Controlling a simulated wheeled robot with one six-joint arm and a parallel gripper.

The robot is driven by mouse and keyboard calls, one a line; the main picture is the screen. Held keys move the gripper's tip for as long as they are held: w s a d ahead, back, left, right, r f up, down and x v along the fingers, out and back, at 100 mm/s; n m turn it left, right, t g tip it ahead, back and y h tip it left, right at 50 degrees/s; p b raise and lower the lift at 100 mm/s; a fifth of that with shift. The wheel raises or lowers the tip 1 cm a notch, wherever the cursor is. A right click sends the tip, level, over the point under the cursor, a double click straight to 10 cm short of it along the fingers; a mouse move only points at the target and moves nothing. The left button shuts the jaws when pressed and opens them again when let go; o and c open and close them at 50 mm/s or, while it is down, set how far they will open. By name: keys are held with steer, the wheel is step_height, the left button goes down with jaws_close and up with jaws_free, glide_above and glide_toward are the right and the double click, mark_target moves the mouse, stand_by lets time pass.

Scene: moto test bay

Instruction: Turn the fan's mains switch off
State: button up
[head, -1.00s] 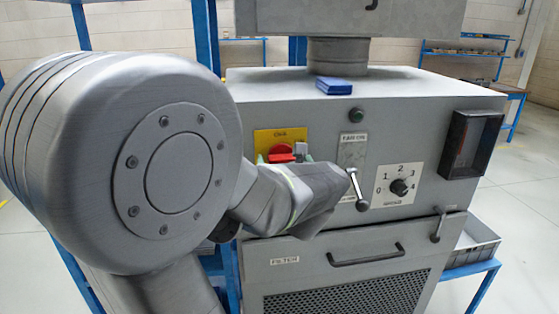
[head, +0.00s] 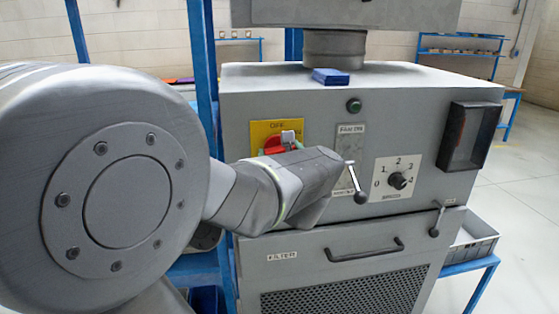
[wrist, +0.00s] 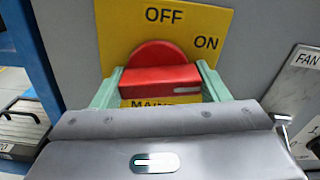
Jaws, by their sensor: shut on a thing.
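The mains switch is a red rotary handle on a yellow plate (head: 262,130) on the cabinet's front. In the wrist view the red handle (wrist: 160,78) lies between my gripper's green fingers (wrist: 160,88), which are shut on its two ends. The handle's bar runs across that picture, with a white mark at its right end, below and left of the word ON. OFF stands on the plate (wrist: 118,25) above the handle. The lower lettering is partly hidden by my gripper. In the head view my wrist covers the plate's lower part, and only some red (head: 273,146) shows.
Right of the switch are a fan lever (head: 352,175) on its plate, close to my wrist, and a speed knob (head: 398,181). A filter door handle (head: 365,252) sticks out below. A blue box (head: 331,76) lies on the cabinet top. A blue post (head: 203,60) stands at left.

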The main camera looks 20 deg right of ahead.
steer(key=n+b, duration=0.1)
steer(key=b, duration=0.1)
steer(key=n+b, duration=0.1)
steer(key=n, duration=0.1)
steer(key=n+b, duration=0.1)
steer(key=b, duration=0.1)
steer(key=shift+f+n+b, duration=0.25)
steer(key=shift+n+b, duration=0.05)
steer(key=shift+b, duration=0.05)
steer(key=n+b, duration=0.3)
steer(key=b, duration=0.1)
steer(key=shift+a+n, duration=0.1)
steer(key=shift+n, duration=0.2)
steer(key=n+b, duration=0.4)
steer(key=b, duration=0.1)
steer(key=shift+r, duration=0.1)
steer(key=n+b, duration=0.3)
steer(key=shift+r, duration=0.15)
steer(key=shift+r+n, duration=0.1)
steer(key=shift+n, duration=0.2)
steer(key=o, duration=1)
steer(key=b+v, duration=0.1)
steer(key=v, duration=1.3)
